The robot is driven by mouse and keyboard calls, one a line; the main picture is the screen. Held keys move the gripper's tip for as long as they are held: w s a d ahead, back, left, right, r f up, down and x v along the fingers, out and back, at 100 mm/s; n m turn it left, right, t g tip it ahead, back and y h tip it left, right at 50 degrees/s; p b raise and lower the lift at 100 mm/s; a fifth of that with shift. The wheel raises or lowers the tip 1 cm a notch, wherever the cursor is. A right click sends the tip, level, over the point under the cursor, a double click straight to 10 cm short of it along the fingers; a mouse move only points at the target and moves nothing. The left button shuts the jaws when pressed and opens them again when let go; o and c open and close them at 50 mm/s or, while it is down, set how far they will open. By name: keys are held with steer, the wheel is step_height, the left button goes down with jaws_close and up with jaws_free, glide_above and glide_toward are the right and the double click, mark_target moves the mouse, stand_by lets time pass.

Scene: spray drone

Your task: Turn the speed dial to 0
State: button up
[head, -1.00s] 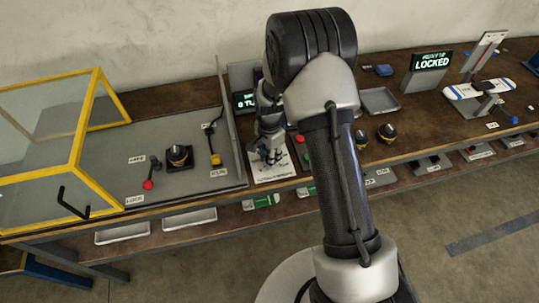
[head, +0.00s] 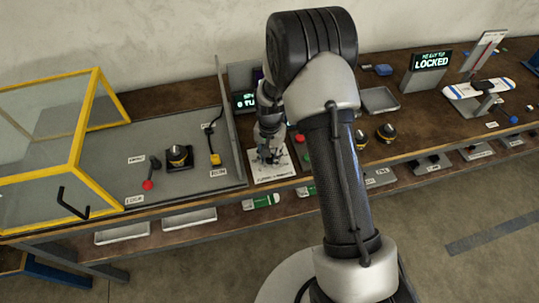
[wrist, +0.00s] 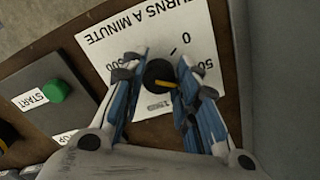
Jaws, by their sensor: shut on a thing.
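The speed dial (wrist: 157,72) is a dark round knob with a yellow pointer mark, on a white plate (wrist: 103,22) printed TURNS A MINUTE. In the wrist view the plate appears upside down, with 0 above and right of the knob, 50 to the right and 500 to the left. The yellow mark points to the right and slightly down, away from the printed 0. My gripper (wrist: 156,82) is shut on the knob, with one finger on each side. In the head view my gripper (head: 270,155) is low over the white plate (head: 268,176); the knob is hidden there.
A green START button (wrist: 56,91) stands on a grey box beside the plate. A screen (head: 244,101) behind is partly hidden by my arm. A grey panel (head: 231,125) stands close left of my gripper. A yellow-framed clear cover (head: 75,150) is farther left.

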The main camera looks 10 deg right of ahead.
mark_target(271, 158)
steer(key=n, duration=0.7)
steer(key=shift+d, duration=0.2)
steer(key=n, duration=0.6)
steer(key=shift+d+n, duration=0.1)
steer(key=shift+n, duration=0.3)
steer(key=o, duration=1.1)
steer(key=shift+c, duration=0.2)
step_height(271, 158, up, 12)
